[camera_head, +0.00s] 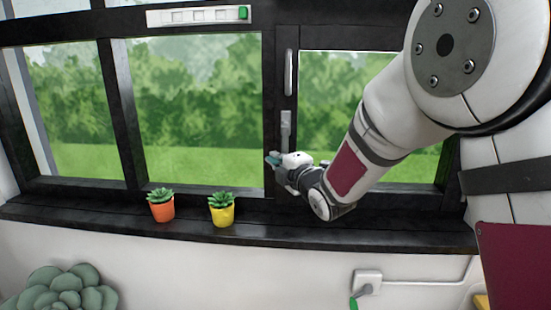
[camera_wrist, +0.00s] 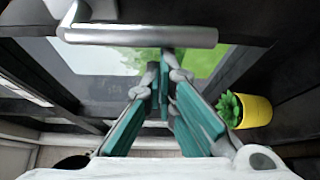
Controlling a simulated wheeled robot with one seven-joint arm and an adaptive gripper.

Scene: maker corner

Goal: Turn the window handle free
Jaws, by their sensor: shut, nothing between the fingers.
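The window handle (camera_head: 286,129) is a grey lever on the dark upright between two panes, and it points down. In the wrist view the same handle (camera_wrist: 140,35) is a silver bar lying across the top, with its base at the left. My gripper (camera_head: 273,159) has teal finger pads and is just below the handle's lower end, left of the arm. In the wrist view the gripper's fingertips (camera_wrist: 165,65) are close together, with nothing seen between them, beyond the bar's lower edge. I cannot tell whether they touch the handle.
A silver vertical bar (camera_head: 289,72) is higher on the same upright. An orange pot (camera_head: 162,210) and a yellow pot (camera_head: 222,215) with succulents stand on the dark sill (camera_head: 100,216), left of my gripper. A white strip (camera_head: 198,16) crosses the top frame. A socket (camera_head: 367,283) is below.

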